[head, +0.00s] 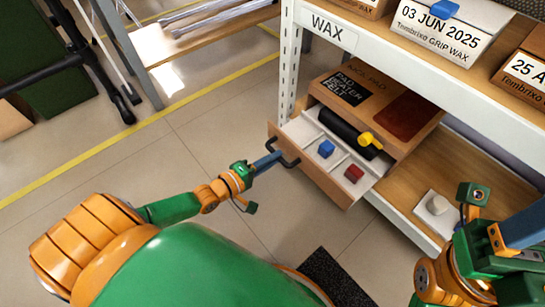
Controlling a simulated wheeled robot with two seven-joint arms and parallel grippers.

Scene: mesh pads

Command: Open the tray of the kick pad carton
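A dark handle (291,161) is on the tray's front. My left gripper (273,157) has its blue fingers at this handle and appears shut on it. My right gripper (527,228) is partly out of frame at the right.
The upper shelf (400,62) carries a "WAX" label and dated cartons (448,27). A wooden bench (190,40) is at the back left. The floor left of the tray is clear.

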